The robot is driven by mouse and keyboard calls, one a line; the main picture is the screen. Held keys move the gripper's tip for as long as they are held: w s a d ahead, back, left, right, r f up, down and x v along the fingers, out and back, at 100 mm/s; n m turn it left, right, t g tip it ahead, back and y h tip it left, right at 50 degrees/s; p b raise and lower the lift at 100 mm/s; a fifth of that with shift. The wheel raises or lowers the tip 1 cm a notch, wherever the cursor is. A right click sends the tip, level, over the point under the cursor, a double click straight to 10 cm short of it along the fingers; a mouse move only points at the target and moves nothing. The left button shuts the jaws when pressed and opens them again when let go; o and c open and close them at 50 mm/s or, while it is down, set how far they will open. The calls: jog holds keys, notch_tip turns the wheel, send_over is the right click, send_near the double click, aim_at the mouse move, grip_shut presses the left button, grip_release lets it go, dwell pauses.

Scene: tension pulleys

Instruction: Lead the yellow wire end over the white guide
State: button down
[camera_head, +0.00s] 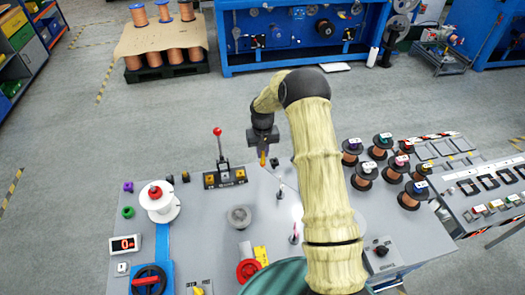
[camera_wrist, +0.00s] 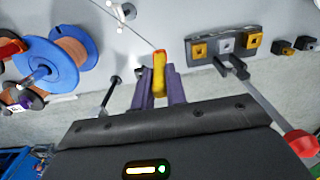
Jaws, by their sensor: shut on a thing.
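My gripper (camera_head: 263,163) hangs over the far edge of the grey work table, right of the clamp block. In the wrist view its purple fingers (camera_wrist: 160,88) are shut on the yellow wire end (camera_wrist: 160,72), which has a red tip. The wire end also shows as a small orange-yellow piece in the head view (camera_head: 263,157). A thin wire runs from it toward the upper left of the wrist view.
A clamp block (camera_head: 225,177) with a red-knobbed lever (camera_head: 217,132) stands left of my gripper. A white spool (camera_head: 160,203) is farther left. Several copper spools (camera_head: 366,175) stand to the right. A blue spool (camera_wrist: 72,52) shows in the wrist view. A grey disc (camera_head: 240,216) sits mid-table.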

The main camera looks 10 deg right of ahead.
aim_at(263, 166)
jog(key=shift+f+b, duration=1.75)
jog(key=shift+f, duration=1)
jog(key=shift+s, duration=0.1)
